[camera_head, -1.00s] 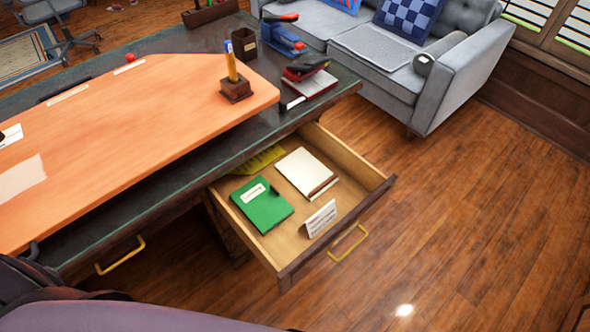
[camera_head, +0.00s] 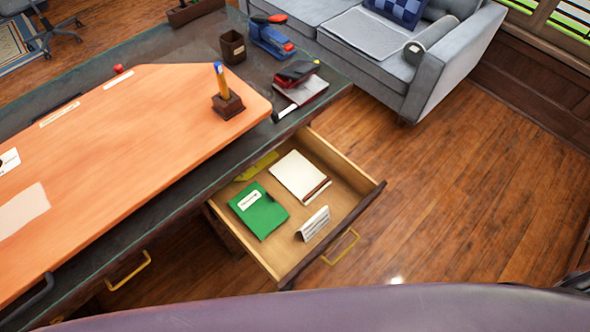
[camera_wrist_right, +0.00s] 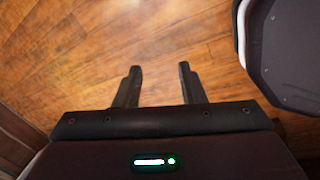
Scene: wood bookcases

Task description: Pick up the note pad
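A white pad with a brown edge (camera_head: 300,176) lies flat in the open desk drawer (camera_head: 357,213), toward its back. A green notebook (camera_head: 259,211) with a white label lies beside it on the left; I cannot tell for certain which of the two is the note pad. My right gripper (camera_wrist_right: 160,68) shows in the right wrist view with its two fingers apart and nothing between them. Bare wood floor shows beyond the fingers. No drawer item is in that wrist view. My left gripper is not in view.
A small white folded card (camera_head: 314,223) stands near the drawer front, and a yellow item (camera_head: 257,166) lies at the back. The desk (camera_head: 160,190) carries a pencil holder (camera_head: 227,104) and staplers. A grey sofa (camera_head: 440,75) stands behind. Floor right of the drawer is clear.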

